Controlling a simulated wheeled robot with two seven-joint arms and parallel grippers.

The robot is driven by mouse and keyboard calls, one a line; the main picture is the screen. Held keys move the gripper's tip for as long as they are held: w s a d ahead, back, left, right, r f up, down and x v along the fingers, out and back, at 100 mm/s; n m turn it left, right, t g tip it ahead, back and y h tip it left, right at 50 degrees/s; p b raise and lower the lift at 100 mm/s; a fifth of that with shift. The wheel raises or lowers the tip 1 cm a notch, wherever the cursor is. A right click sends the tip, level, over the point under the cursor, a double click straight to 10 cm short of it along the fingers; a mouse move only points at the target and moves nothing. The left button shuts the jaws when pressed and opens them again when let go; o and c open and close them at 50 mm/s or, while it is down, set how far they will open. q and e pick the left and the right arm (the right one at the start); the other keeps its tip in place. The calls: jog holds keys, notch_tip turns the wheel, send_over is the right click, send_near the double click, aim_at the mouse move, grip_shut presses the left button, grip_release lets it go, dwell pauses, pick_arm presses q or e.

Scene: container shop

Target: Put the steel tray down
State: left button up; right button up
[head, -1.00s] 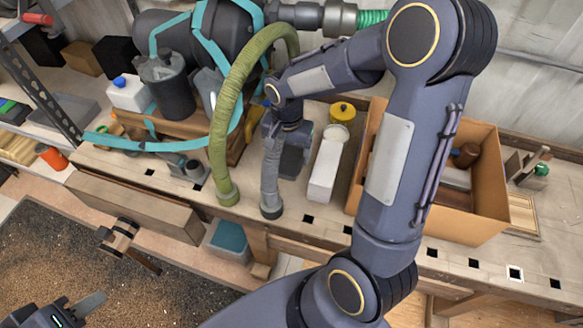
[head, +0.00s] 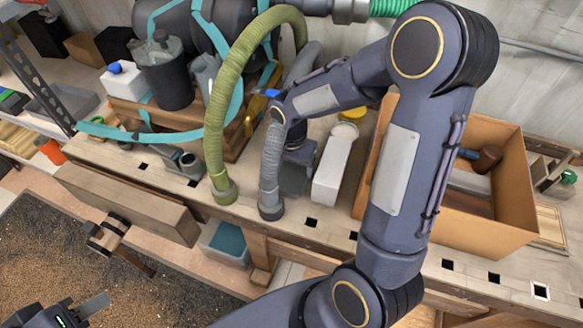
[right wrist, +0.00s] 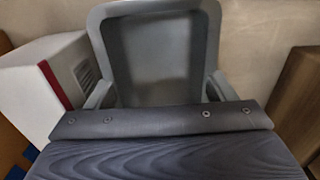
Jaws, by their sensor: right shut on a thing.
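A grey tray-like thing with a raised rim, seemingly the steel tray (right wrist: 155,58), stands up in front of my right gripper (right wrist: 158,92) in the right wrist view. The gripper's fingers are at its two sides, shut on it. In the head view my right arm reaches over the workbench, and its gripper (head: 298,155) is small and partly hidden by the wrist. A dark grey shape there may be the tray, but I cannot tell. My left gripper (head: 75,312) is at the lower left, cut by the frame edge, and its opening is unclear.
The workbench (head: 400,250) holds a green hose (head: 215,130), a grey hose (head: 270,180), a white carton (head: 332,165) and an open cardboard box (head: 480,225) with a mallet (head: 485,158). A dark canister (head: 165,75) stands at the back left. A free strip runs along the front edge.

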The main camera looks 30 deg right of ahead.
aim_at(291, 176)
jog(key=o, duration=0.7)
jog(key=shift+f, duration=0.25)
jog(key=shift+c, duration=0.2)
jog(key=shift+o, duration=0.9)
jog(key=shift+r, duration=0.1)
jog(key=shift+r+p, duration=0.3)
notch_tip(291, 176, up, 10)
jog(key=r, duration=0.1)
jog(key=s+a+r+n+t+y, duration=0.2)
jog(key=s+n, duration=0.2)
jog(key=s, duration=0.4)
jog(key=s+a+r+n+t+y, duration=0.1)
jog(key=s+a+r+n+t, duration=0.1)
jog(key=s, duration=0.7)
jog(key=shift+n+t+y+p, duration=0.4)
jog(key=shift+n+t, duration=0.4)
jog(key=shift+n, duration=0.4)
